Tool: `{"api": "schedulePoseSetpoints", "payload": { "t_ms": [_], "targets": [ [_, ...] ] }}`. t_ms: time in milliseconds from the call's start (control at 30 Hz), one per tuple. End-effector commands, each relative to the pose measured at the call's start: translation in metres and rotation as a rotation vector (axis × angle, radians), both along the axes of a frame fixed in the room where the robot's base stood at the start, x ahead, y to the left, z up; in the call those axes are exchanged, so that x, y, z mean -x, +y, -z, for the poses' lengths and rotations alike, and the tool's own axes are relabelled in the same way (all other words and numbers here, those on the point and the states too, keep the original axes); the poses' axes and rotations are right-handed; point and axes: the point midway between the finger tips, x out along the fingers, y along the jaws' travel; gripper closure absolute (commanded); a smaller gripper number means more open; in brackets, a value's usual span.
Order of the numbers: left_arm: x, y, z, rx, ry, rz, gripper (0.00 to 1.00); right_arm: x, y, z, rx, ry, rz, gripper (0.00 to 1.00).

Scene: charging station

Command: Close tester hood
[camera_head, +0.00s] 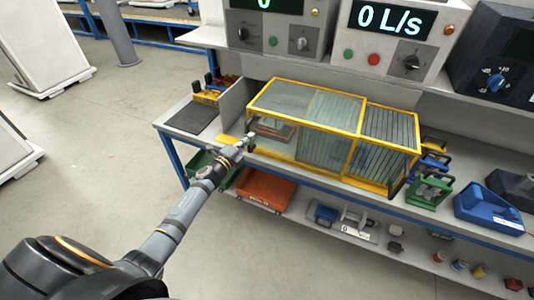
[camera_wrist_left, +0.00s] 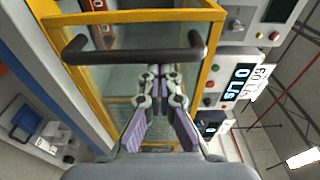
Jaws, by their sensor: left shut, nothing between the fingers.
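The tester hood (camera_head: 283,97) is a yellow-framed box with clear panels on the bench, beside a grey ribbed section (camera_head: 390,124) at its right. A brown-red item (camera_head: 272,128) shows inside through the glass. My left gripper (camera_head: 250,138) is at the hood's left end, with its fingers shut and empty. In the left wrist view the shut fingers (camera_wrist_left: 160,72) point at a black bar handle (camera_wrist_left: 130,48) on the yellow frame (camera_wrist_left: 140,15). The fingertips overlap the handle's lower edge in that view; I cannot tell if they touch it. My right gripper is out of view.
A dark mat (camera_head: 192,117) lies on the bench's left end. A shelf above holds meters with displays (camera_head: 388,20). An orange bin (camera_head: 265,188) sits on the lower shelf. The floor at left is open.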

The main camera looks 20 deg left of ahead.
Motion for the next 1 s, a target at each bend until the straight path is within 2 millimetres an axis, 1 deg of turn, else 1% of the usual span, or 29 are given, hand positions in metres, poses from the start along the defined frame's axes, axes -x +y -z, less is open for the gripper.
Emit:
{"api": "schedulePoseSetpoints", "payload": {
  "t_ms": [33,100,200,300,400,500,600,700,833,1000],
  "targets": [
    [-0.004,0.019,0.006,-0.009,0.000,-0.004,1.00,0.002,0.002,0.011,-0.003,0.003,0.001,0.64],
    [-0.005,0.042,0.008,-0.009,0.001,-0.003,1.00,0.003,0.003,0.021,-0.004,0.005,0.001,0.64],
    [-0.007,0.075,0.008,-0.008,0.001,-0.004,1.00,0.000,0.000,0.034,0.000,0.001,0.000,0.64],
    [-0.007,0.105,0.009,-0.007,0.001,-0.005,1.00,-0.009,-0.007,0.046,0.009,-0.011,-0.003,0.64],
    [-0.008,0.131,0.009,-0.006,0.001,-0.005,1.00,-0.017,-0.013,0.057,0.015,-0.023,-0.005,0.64],
    [-0.009,0.153,0.007,-0.005,0.001,-0.005,1.00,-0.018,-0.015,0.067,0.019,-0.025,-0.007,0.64],
    [-0.009,0.169,0.006,-0.003,0.000,-0.004,1.00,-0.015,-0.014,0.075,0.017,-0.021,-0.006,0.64],
    [-0.010,0.179,0.005,-0.003,0.001,-0.003,1.00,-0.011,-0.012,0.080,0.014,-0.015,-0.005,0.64],
    [-0.010,0.187,0.003,-0.001,0.001,-0.002,1.00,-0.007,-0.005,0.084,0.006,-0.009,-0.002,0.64],
    [-0.010,0.191,0.002,-0.002,0.002,-0.004,1.00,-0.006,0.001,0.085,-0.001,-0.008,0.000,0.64]
  ]
}}
